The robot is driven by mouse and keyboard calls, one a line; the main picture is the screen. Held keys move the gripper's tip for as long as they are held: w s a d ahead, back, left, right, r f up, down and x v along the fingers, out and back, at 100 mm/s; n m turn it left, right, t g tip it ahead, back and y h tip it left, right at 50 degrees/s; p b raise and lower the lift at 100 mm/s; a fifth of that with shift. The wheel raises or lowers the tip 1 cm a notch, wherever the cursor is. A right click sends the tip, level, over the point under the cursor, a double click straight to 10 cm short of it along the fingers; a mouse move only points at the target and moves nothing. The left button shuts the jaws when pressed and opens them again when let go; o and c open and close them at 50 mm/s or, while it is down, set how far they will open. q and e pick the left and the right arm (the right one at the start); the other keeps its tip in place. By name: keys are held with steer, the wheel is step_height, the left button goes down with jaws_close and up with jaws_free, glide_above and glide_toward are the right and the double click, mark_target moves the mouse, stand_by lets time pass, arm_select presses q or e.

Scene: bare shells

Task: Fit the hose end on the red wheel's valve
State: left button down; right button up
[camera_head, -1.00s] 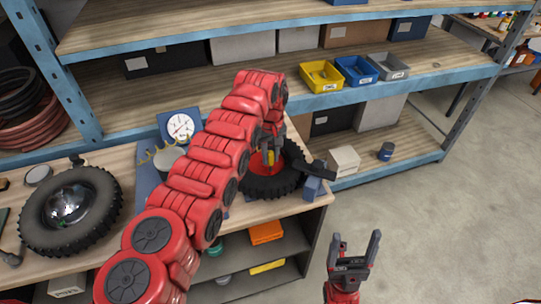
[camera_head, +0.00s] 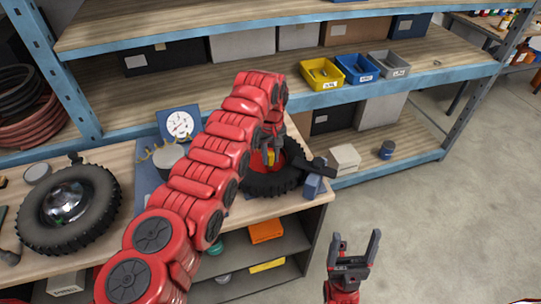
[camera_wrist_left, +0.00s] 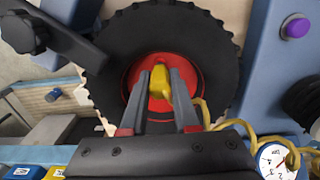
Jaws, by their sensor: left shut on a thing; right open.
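The red wheel (camera_head: 290,180), a black tyre with a red hub, lies flat at the right end of the bench. The tyre (camera_wrist_left: 112,45) and hub (camera_wrist_left: 136,75) also show in the left wrist view. My left gripper (camera_wrist_left: 160,78) is shut on the yellow hose end (camera_wrist_left: 158,86), over the red hub. The yellow hose (camera_wrist_left: 235,124) trails off to the right in that view. The valve is hidden behind the hose end and fingers, so I cannot tell whether they touch. My right gripper (camera_head: 354,249) is open and empty, above the floor right of the bench.
A pressure gauge (camera_head: 180,124) stands on a blue panel left of the red wheel. A black clamp arm (camera_head: 318,167) reaches over the tyre's right edge. Another wheel (camera_head: 38,222) with a shiny hub lies at left. Shelving (camera_head: 435,152) stands behind; the floor at right is clear.

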arm_select(q)
steer(key=shift+f+b, duration=0.65)
steer(key=shift+b, duration=0.25)
stand_by(0.4)
stand_by(0.4)
steer(key=shift+c, duration=1.4)
jaws_free()
